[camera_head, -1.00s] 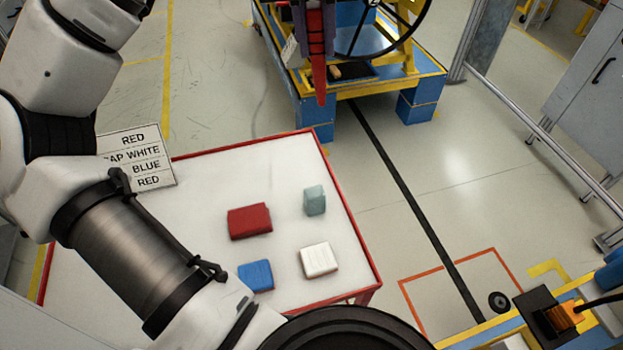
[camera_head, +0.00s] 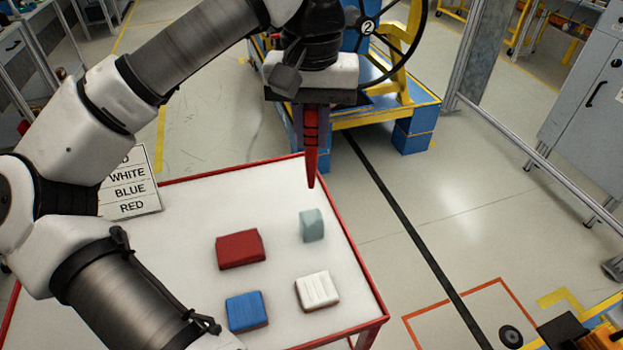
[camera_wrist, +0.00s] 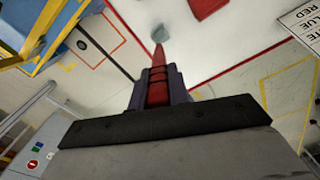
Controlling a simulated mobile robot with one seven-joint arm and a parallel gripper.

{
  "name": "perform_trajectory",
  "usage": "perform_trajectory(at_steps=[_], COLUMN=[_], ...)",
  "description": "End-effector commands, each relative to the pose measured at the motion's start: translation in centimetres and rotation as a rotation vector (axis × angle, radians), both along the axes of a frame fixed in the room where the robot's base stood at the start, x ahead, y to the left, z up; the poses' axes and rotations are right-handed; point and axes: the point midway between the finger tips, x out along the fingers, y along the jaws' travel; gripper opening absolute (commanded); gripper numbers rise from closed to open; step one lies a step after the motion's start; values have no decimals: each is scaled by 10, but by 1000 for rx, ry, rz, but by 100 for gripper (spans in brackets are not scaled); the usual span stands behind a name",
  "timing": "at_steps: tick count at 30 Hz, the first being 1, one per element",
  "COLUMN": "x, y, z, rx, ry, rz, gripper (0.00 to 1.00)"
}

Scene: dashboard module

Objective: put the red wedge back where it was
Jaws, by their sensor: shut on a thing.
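The red wedge (camera_head: 311,150) is long and tapered, with its thin tip pointing down. My gripper (camera_head: 311,118) is shut on its upper part. In the head view the wedge hangs over the table's far right corner, with its tip just above the grey-green block in the picture. In the wrist view the wedge (camera_wrist: 157,85) sits between the dark fingers (camera_wrist: 157,96), its tip pointing towards the grey-green block. The wedge's top is hidden by the fingers.
A white table (camera_head: 185,215) with a red rim carries a red block (camera_head: 240,249), a blue block (camera_head: 246,311), a white block (camera_head: 317,291) and a grey-green block (camera_head: 312,225). A lettered sign (camera_head: 131,185) stands at its left. A blue and yellow stand (camera_head: 413,135) is behind.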

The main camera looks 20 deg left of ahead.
Motion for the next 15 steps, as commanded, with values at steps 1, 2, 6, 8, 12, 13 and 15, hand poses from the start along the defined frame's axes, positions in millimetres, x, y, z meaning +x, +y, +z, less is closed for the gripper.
perform_trajectory(at_steps=[1,2,6,8,12,13,15], x=[0,0,0,0,0,0,0], y=[0,0,0,0,0,0,0], z=[-11,-14,-19,-22,-40,-45,-56], rx=[1,1,1,0,1,1,2], ry=[0,0,-1,-1,-1,-1,-1], rz=[0,1,0,0,0,-1,-1], gripper=[0,0,0,0,0,0,0])
